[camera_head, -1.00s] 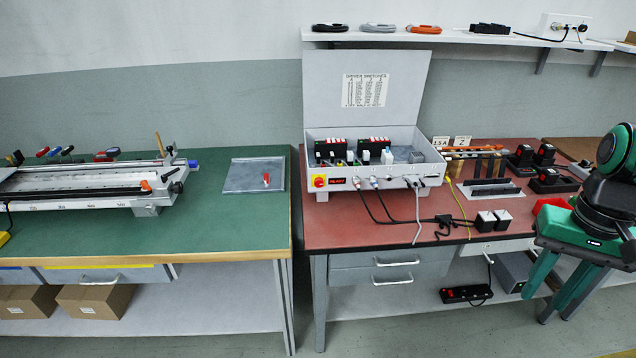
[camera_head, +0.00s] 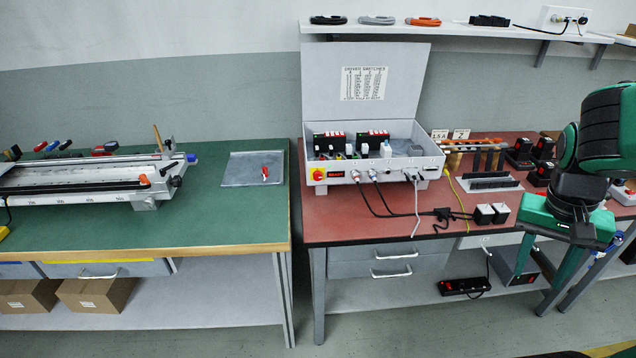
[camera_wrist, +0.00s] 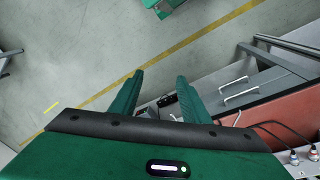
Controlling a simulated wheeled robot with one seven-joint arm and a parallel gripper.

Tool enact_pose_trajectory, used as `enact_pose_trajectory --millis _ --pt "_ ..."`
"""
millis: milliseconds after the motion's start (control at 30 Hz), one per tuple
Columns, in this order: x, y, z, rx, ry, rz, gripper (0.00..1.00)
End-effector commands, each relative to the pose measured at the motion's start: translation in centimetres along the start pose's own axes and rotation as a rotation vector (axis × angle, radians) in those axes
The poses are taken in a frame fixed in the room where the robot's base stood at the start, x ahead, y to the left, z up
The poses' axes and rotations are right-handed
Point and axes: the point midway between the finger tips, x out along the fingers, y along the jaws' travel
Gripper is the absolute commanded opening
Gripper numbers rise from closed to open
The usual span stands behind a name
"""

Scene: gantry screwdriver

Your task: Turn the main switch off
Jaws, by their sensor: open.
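The main switch (camera_head: 318,174) is a red rotary knob on a yellow square plate. It sits at the left end of the front face of the grey control box (camera_head: 432,158). Its exact knob angle is too small to read. My gripper (camera_head: 533,288) is at the right of the head view, in front of the red bench and well right of the switch. Its two green fingers are spread apart and empty, and point downward. In the wrist view my gripper (camera_wrist: 160,77) is open over the floor; the switch is not visible there.
A lit red display (camera_head: 337,174) is beside the switch. Cables (camera_head: 385,205) run from the box front over the red bench (camera_head: 335,230). The open lid (camera_head: 415,80) rises behind the box. Floor in front is clear.

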Motion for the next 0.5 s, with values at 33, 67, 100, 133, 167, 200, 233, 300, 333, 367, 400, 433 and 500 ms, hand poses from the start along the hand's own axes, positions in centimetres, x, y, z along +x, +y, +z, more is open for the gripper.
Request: enact_pose_trajectory --millis 33,67,100,133,167,200,233,300,333,367,400,433,500 --pt "0.9 -0.6 -1.2 0.015 0.020 0.040 0.42" --pt "1.3 -0.9 -2.0 0.032 0.039 0.062 0.42" --pt "1.8 -1.2 -3.0 0.051 0.065 0.091 0.42" --pt "2.2 -1.5 -3.8 0.064 0.087 0.111 0.42" --pt "2.5 -1.8 -4.6 0.076 0.111 0.132 0.42" --pt "3.0 -2.2 -5.6 0.090 0.144 0.159 0.42" --pt "3.3 -2.6 -6.3 0.099 0.171 0.177 0.42" --pt "3.9 -3.5 -8.0 0.118 0.237 0.219 0.42" --pt "4.1 -3.9 -8.8 0.124 0.268 0.236 0.42" --pt "4.3 -4.4 -9.4 0.128 0.299 0.251 0.42" --pt "4.5 -5.0 -10.3 0.133 0.343 0.271 0.42" --pt "4.6 -5.5 -11.1 0.136 0.377 0.284 0.42" --pt "4.8 -6.9 -12.6 0.135 0.461 0.310 0.42"
